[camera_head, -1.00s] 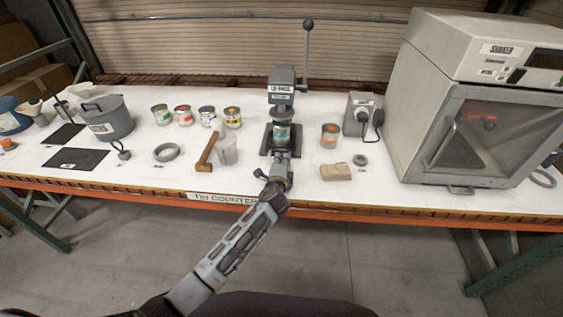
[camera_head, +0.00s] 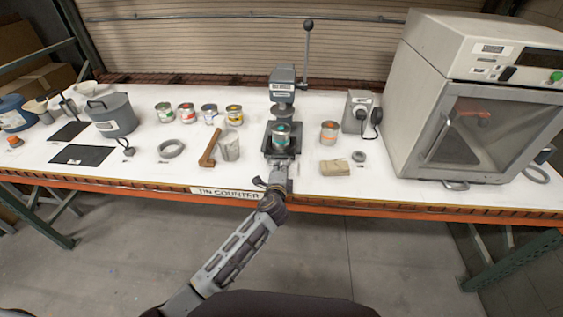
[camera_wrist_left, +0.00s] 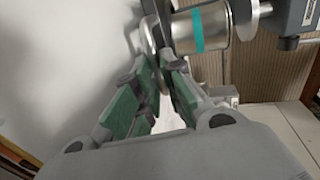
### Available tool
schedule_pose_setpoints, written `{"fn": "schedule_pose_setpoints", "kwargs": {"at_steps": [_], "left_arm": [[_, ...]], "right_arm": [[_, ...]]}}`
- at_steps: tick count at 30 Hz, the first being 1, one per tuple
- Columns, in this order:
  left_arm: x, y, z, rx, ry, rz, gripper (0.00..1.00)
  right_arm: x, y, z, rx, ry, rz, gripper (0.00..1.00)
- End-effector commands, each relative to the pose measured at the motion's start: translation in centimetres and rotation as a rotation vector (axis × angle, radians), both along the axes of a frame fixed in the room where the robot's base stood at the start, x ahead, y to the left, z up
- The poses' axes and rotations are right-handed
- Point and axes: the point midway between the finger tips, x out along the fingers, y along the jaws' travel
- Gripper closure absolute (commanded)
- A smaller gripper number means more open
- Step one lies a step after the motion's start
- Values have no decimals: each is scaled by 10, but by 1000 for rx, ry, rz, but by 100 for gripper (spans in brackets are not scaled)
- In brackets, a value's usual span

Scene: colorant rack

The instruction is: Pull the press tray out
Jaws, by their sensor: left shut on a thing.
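The grey lid press (camera_head: 283,76) stands at the middle of the counter, its lever upright. Its dark press tray (camera_head: 268,150) sits forward of the press head, toward the counter's front edge. A tin with a teal band (camera_head: 280,137) stands on the tray; it also shows in the wrist view (camera_wrist_left: 212,30). My left gripper (camera_head: 278,172) is at the front of the tray. In the wrist view its green-padded fingers (camera_wrist_left: 162,72) are shut on the tray's grey front part, which they partly hide. My right gripper is out of view.
A large grey cabinet (camera_head: 470,110) fills the right end.

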Motion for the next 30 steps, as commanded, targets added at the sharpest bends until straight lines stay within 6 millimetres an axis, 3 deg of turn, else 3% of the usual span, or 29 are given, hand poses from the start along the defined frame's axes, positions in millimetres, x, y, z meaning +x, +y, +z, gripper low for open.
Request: {"fn": "schedule_pose_setpoints", "kwargs": {"at_steps": [5,14,21,30], "left_arm": [[-19,1,0,4,0,0,100],[-50,1,-2,5,3,0,100],[-74,0,-2,5,3,-1,100],[-84,0,-1,5,2,0,100]], "right_arm": [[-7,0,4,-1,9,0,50],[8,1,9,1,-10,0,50],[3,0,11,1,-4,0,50],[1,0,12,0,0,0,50]]}}
